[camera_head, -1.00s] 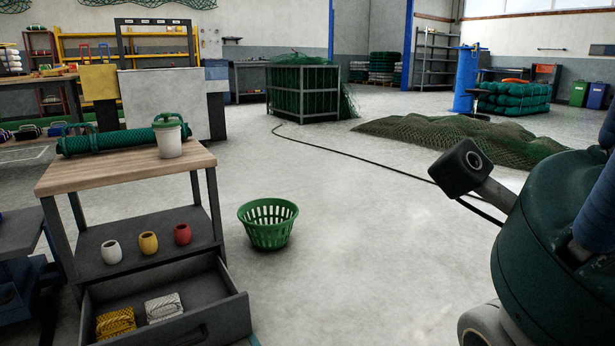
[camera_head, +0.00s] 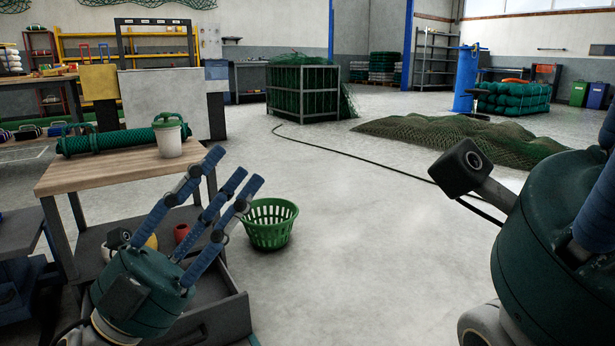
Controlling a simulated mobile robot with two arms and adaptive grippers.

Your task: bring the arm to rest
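My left gripper (camera_head: 236,170) stands in front of the workbench (camera_head: 110,173) in the head view. Its blue fingers point up and to the right, spread apart with nothing between them. It covers much of the open drawer (camera_head: 228,312) and part of the lower shelf. My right gripper (camera_head: 550,235) is at the right edge. Its dark green body and part of a blue finger show, but its fingertips are out of frame.
A white pot with a green lid (camera_head: 171,138) and a green net roll (camera_head: 105,142) are on the bench top. A red cup (camera_head: 181,233) shows behind my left fingers. A green basket (camera_head: 269,224) stands on the floor beside the bench.

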